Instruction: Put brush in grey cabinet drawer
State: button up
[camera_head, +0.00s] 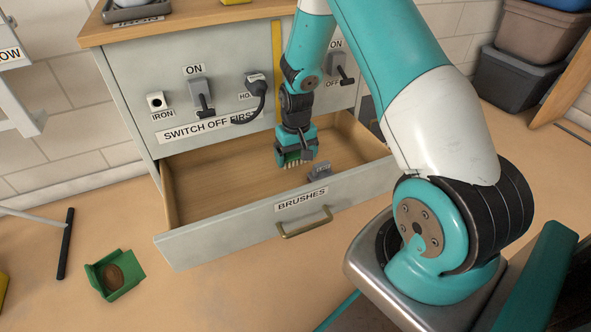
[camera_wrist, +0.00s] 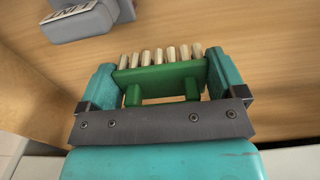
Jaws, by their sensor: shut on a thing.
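The grey cabinet (camera_head: 236,93) stands ahead with its drawer (camera_head: 205,248) pulled open. The drawer front bears a "BRUSHES" label and a brass handle. My gripper (camera_head: 298,160) is inside the drawer opening, low over the wooden floor. It is shut on the green brush (camera_wrist: 163,76), whose pale bristle tufts point away from the gripper in the wrist view. In the head view the green brush (camera_head: 291,158) shows only partly below the fingers. I cannot tell whether the bristles touch the drawer floor.
A small grey labelled block (camera_head: 319,171) lies in the drawer near its front, close to my gripper; it also shows in the wrist view (camera_wrist: 80,20). Bins (camera_head: 515,80) are stacked at right.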

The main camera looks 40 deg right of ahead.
aim_at(296, 157)
jog(key=shift+f+b, duration=0.7)
jog(key=shift+f, duration=1.1)
jog(key=shift+f, duration=0.1)
jog(key=o, duration=0.5)
jog(key=shift+o, duration=0.2)
notch_tip(296, 157, up, 12)
jog(key=p, duration=0.5)
jog(key=shift+p, duration=0.3)
